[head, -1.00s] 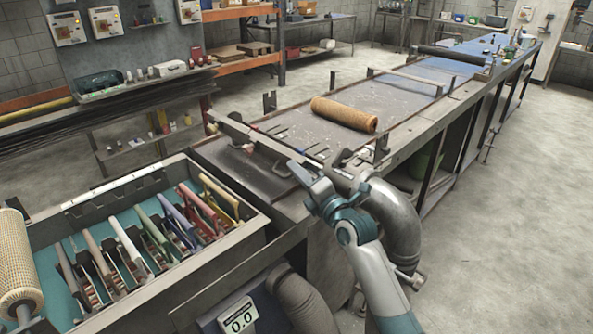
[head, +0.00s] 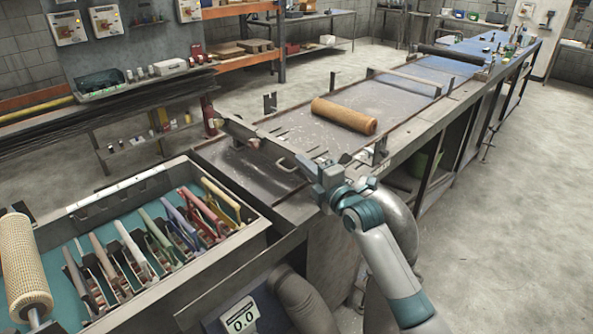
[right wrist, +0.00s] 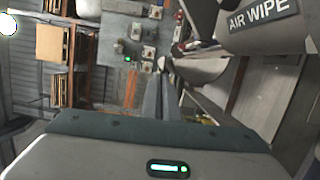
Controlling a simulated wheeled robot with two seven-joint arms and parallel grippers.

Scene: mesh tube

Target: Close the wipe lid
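A grey part labelled AIR WIPE (right wrist: 263,18) is at the top right of the right wrist view. In the head view, a dark flat plate with a small pale handle (head: 287,163) lies at the near end of the long bench. I cannot tell whether this plate is the wipe lid, or how far the lid is open. My right gripper (head: 312,168) is just right of that handle. In the right wrist view its fingers (right wrist: 162,68) are close together, with their tips near a pale surface. Contact is unclear. My left gripper is out of view.
A tan mesh roll (head: 344,116) lies on the long bench (head: 400,92). Open floor lies right of the bench.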

